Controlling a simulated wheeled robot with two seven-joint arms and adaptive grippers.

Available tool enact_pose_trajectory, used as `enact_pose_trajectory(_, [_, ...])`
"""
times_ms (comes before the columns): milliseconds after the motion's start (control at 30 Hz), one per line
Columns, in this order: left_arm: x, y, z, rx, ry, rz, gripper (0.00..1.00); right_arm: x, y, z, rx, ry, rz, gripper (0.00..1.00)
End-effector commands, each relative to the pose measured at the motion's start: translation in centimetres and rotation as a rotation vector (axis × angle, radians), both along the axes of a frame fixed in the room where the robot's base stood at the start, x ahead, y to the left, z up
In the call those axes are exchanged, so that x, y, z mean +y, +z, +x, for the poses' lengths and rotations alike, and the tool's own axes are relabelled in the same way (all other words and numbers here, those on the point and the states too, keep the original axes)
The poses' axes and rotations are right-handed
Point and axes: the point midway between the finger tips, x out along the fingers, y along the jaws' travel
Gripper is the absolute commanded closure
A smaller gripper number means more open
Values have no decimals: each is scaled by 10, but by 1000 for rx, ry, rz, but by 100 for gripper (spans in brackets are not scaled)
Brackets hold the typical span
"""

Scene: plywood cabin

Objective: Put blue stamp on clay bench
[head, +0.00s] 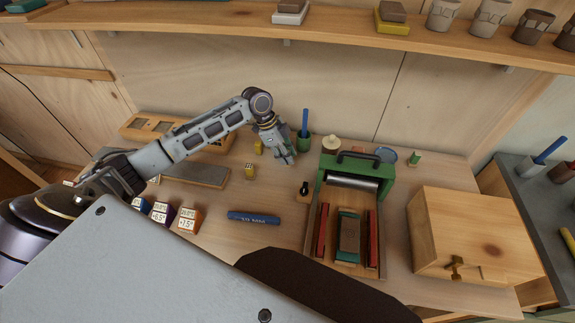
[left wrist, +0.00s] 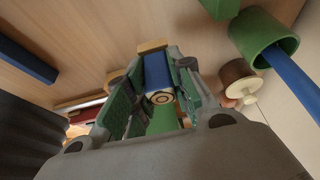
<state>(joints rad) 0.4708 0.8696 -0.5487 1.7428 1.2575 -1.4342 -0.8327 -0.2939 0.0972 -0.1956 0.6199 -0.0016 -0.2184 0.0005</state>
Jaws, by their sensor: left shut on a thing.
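My left gripper (head: 284,158) points down over the back of the wooden worktop (head: 275,190), just left of a green cup. In the left wrist view its fingers (left wrist: 155,105) are closed around a blue piece (left wrist: 158,72), which looks like the blue stamp. A round ringed end and something green show below it between the fingers. The fingers hide the stamp in the head view. I cannot tell for sure which surface is the clay bench; a dark grey-topped bench (head: 520,190) stands at the right. My right gripper is not in view.
The green cup (head: 304,144) holds a blue-handled tool. A green press (head: 352,178) stands right of it, with a wooden box (head: 470,235) farther right. A blue bar (head: 254,218) and small labelled blocks (head: 187,221) lie in front. A shelf (head: 330,35) runs above.

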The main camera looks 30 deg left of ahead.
Motion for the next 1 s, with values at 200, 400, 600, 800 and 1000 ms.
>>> enact_pose_trajectory(200, [0, -5, 0, 0, 0, 0, 93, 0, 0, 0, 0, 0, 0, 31])
enact_pose_trajectory(400, [0, -5, 0, 0, 0, 0, 93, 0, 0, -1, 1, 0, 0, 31])
enact_pose_trajectory(600, [0, -19, 0, 2, -1, 0, 93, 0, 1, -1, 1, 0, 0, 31])
enact_pose_trajectory(800, [0, -43, 0, 1, 1, 0, 93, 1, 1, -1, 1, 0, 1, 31])
enact_pose_trajectory(1000, [0, -54, 0, 0, -1, 0, 93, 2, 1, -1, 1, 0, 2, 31])
